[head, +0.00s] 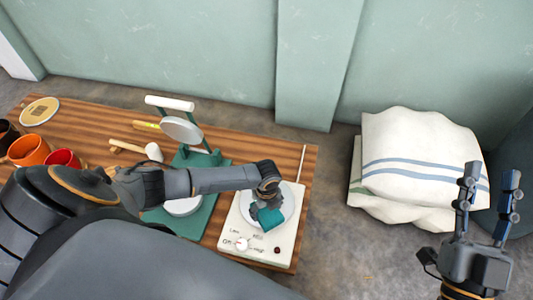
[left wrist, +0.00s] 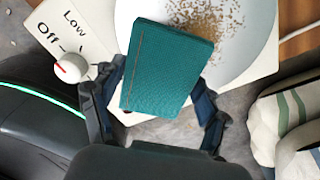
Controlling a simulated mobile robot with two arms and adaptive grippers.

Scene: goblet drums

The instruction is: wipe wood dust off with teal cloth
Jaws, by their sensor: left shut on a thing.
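A folded teal cloth (head: 267,218) is held in my left gripper (head: 266,203) over the round white plate (head: 287,207) of a hot plate. In the left wrist view the cloth (left wrist: 167,68) fills the space between the fingers and covers part of the plate (left wrist: 250,50). Brown wood dust (left wrist: 213,16) lies scattered on the plate just beyond the cloth. I cannot tell if the cloth touches the plate. My right gripper (head: 490,176) is empty, its two fingers apart, in front of the sacks.
The hot plate's body (head: 262,246) has a dial (head: 241,244) at its front left. A green press-like stand (head: 190,160) is to its left. White sacks (head: 415,160) lie on the floor at right.

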